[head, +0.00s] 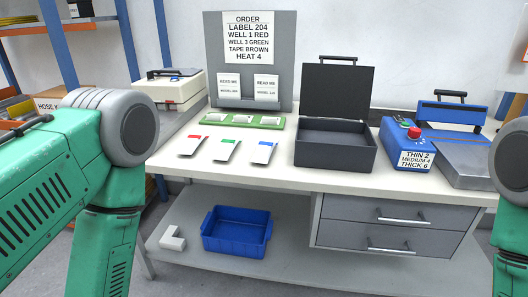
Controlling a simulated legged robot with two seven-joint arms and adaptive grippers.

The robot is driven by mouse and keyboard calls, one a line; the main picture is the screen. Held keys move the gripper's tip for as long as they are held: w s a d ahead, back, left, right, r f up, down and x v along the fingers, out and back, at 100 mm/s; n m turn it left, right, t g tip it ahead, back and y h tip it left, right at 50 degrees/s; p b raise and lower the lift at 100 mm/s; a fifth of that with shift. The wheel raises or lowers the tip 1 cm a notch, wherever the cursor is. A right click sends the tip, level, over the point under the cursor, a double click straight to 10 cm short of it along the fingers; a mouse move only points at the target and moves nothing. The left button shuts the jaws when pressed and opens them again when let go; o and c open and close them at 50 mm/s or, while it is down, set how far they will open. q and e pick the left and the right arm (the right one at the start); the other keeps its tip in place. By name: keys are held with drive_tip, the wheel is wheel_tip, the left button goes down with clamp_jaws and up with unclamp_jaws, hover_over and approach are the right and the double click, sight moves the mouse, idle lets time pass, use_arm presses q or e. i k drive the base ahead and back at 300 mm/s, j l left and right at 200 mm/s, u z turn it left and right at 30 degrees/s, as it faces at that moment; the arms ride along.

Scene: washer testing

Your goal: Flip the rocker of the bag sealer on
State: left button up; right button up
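The blue bag sealer (402,146) stands at the right end of the table. It has a red knob (414,132), a label (416,160) reading THIN 2, MEDIUM 4, THICK 6, and a blue bar with a black handle (450,95) at the back. A small dark and green part sits behind the knob. It is too small to tell whether this is the rocker or how it is set. A grey plate (465,160) lies to its right, partly behind my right arm. Both my arms show at the sides, but neither gripper is in view.
An open dark case (334,150) stands left of the sealer. Red, green and blue-topped packets (228,151) lie on the table (300,178), before a green holder (245,121) and an order board (250,85). A cream machine (170,92) is at the back left. A blue bin (237,243) sits below.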

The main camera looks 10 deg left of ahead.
sight(398, 117)
drive_tip(key=i+l+u, duration=0.25)
drive_tip(key=i+l, duration=0.25)
drive_tip(key=i+l+u, duration=0.2)
drive_tip(key=i+l, duration=0.3)
drive_tip(key=l, duration=0.15)
